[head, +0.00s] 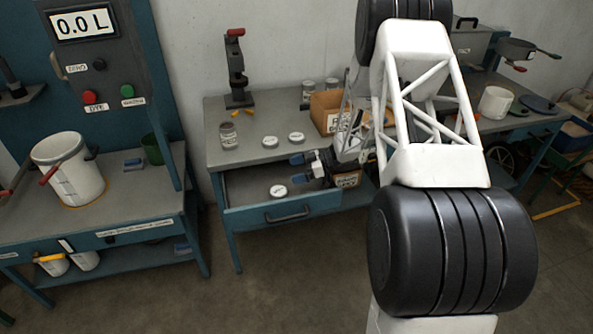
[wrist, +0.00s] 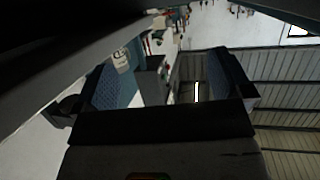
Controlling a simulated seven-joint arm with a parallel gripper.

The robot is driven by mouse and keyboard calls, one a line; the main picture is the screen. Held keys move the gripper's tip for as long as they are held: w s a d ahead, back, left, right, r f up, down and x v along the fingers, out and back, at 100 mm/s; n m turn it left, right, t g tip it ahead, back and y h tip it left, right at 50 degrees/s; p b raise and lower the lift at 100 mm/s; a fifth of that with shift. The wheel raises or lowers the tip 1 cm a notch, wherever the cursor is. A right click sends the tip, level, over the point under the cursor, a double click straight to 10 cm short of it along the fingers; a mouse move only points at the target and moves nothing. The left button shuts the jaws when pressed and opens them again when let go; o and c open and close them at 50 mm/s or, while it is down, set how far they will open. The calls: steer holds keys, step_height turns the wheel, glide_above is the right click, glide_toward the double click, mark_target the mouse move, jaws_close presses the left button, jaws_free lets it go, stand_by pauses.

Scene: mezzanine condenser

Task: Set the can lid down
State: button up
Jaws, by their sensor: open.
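A round white can lid (head: 278,190) with dark marking lies in the open drawer (head: 236,190) of the middle bench. Two similar lids (head: 270,141) and (head: 296,136) lie on the bench top. My gripper (head: 297,168) is at the drawer, its blue-padded fingers pointing left, just above and right of the drawer lid in the picture. The fingers are apart. In the wrist view the gripper (wrist: 165,82) is open, with no lid between the pads. Whether a finger touches the drawer lid is too small to tell.
An open glass jar (head: 228,136) stands left of the bench-top lids. A cardboard box (head: 325,104) stands right, partly behind my arm. A dark press (head: 237,75) stands at the back. The drawer front (head: 285,213) with its handle borders the drawer toward me.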

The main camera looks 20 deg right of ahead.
steer(key=shift+r, duration=0.1)
step_height(320, 180, up, 17)
steer(key=w+m+t+h, duration=0.3)
steer(key=m+t+h, duration=0.1)
steer(key=t+h, duration=0.3)
steer(key=s+d+r+m+t+h, duration=0.1)
steer(key=s+d+r+m+h, duration=0.1)
steer(key=s+r+m+h, duration=0.7)
steer(key=s+r+g, duration=0.1)
steer(key=s+r, duration=0.2)
steer(key=s, duration=0.4)
steer(key=s+a+r+m+g+h, duration=0.1)
steer(key=s+r, duration=0.2)
steer(key=s, duration=0.3)
steer(key=s+r+g, duration=0.1)
steer(key=s+r, duration=0.2)
steer(key=s, duration=0.4)
steer(key=s+a+m+g+y, duration=0.1)
steer(key=s+a+g, duration=0.1)
steer(key=s, duration=0.9)
steer(key=s+a+f+m+g+y, duration=0.1)
steer(key=s+a+g, duration=0.2)
steer(key=s, duration=0.8)
steer(key=shift+s+a+f+y, duration=0.2)
steer(key=shift+s+a+y, duration=0.1)
steer(key=shift+a, duration=0.55)
steer(key=shift+w, duration=0.1)
